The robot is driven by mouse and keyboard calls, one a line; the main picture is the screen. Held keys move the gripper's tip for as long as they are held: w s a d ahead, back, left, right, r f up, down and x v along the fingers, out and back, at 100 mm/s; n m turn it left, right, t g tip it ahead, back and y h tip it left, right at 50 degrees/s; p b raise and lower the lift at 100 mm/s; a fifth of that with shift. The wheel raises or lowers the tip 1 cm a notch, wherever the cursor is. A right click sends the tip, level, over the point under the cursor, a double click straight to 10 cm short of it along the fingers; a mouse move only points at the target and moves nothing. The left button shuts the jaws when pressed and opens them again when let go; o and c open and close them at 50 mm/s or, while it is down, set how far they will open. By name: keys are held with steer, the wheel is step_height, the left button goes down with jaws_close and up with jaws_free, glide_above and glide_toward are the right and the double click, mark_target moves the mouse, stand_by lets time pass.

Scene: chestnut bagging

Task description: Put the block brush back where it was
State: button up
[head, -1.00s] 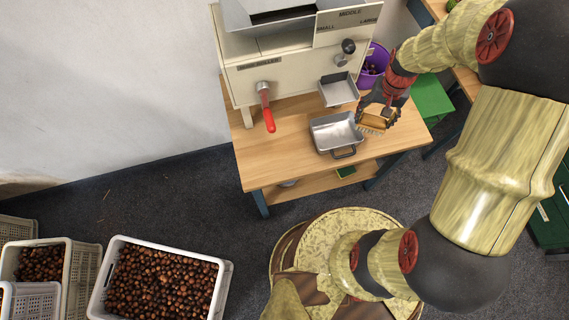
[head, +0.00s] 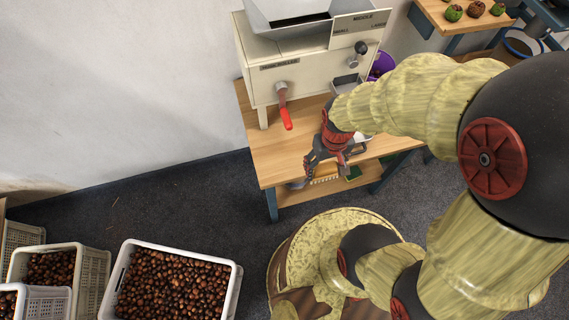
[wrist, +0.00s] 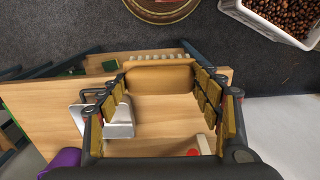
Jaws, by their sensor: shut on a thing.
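The block brush has a wooden block (wrist: 160,77) with a row of pale bristles (wrist: 158,57), seen in the wrist view. My gripper (wrist: 159,82) is shut on the block, one finger at each end. In the head view my gripper (head: 324,168) points down near the front edge of the wooden table (head: 270,150). I cannot tell how high the brush is above the table.
A cream machine with a red-handled lever (head: 286,119) stands on the table. A metal pan (wrist: 117,122) lies on the table; my arm mostly hides it in the head view. A purple bucket (head: 383,65) is behind. Chestnut crates (head: 236,275) stand on the floor at left.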

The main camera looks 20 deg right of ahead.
steer(key=shift+s+a+f, duration=0.1)
steer(key=shift+s+a, duration=0.05)
steer(key=shift+a, duration=0.15)
steer(key=w+f+b, duration=0.1)
steer(key=w+f, duration=0.2)
steer(key=w, duration=0.1)
steer(key=w+a+f+b, duration=0.1)
steer(key=w+f+b, duration=0.1)
steer(key=w, duration=0.3)
steer(key=w+a+f+b, duration=0.1)
steer(key=w+f, duration=0.3)
steer(key=shift+w+a+f+b, duration=0.15)
steer(key=shift+a+f+b, duration=0.1)
steer(key=shift+f+b, duration=0.15)
steer(key=shift+w+f+b, duration=0.1)
steer(key=shift+f+b, duration=0.45)
steer(key=shift+f, duration=0.95)
steer(key=shift+f, duration=0.15)
steer(key=o, duration=1)
steer(key=shift+o, duration=0.2)
